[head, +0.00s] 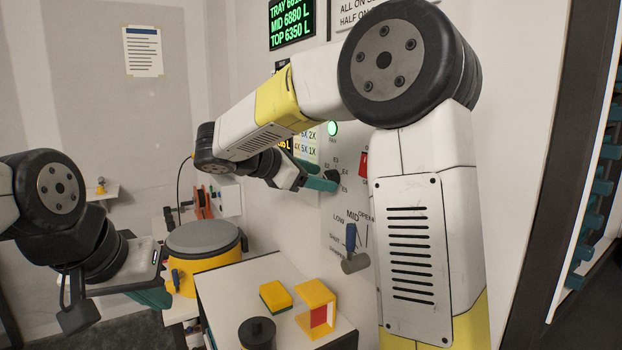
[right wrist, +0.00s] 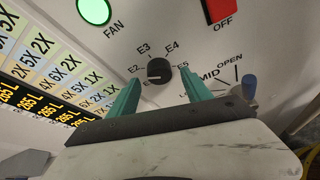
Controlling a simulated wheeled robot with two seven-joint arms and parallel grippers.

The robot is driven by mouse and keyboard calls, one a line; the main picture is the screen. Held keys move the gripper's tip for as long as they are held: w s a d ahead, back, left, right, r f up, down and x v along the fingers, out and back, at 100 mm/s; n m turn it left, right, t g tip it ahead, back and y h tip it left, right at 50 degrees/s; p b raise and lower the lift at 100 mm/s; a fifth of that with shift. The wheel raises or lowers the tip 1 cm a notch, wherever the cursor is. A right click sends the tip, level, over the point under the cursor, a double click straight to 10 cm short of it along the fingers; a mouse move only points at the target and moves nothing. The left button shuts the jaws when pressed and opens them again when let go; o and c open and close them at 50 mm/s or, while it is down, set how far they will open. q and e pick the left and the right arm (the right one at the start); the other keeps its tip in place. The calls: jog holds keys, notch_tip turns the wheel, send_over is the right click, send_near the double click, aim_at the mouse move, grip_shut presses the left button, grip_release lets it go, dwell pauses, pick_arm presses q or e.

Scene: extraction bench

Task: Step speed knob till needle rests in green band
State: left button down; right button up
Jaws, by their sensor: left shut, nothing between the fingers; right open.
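A black round knob (right wrist: 158,71) sits on the white panel, with labels E2, E3, E4 and E5 around it. It also shows in the head view (head: 333,175). Where its pointer is set is hard to tell. My right gripper (head: 319,181) is at the panel by the knob. In the right wrist view its teal fingers (right wrist: 160,80) are open, one on each side of the knob, with gaps showing. My left gripper (head: 153,297) is shut and empty at the lower left, far from the panel. No needle or green band is visible.
A lit green FAN lamp (right wrist: 94,10) and a red OFF switch (right wrist: 222,9) are above the knob. A blue-handled lever (head: 351,238) is below it. A white table (head: 232,290) holds a yellow block (head: 275,297), a yellow-red holder and a dark cylinder. A yellow drum (head: 203,258) stands behind.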

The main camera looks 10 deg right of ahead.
jog(key=shift+x, duration=0.8)
grip_shut()
jog(key=m+t, duration=0.1)
jog(key=m, duration=0.2)
jog(key=m+t, duration=0.4)
jog(key=m, duration=0.1)
jog(key=shift+s+f+m, duration=0.2)
jog(key=shift+f+m, duration=0.05)
jog(key=shift+m, duration=0.05)
jog(key=shift+h, duration=0.3)
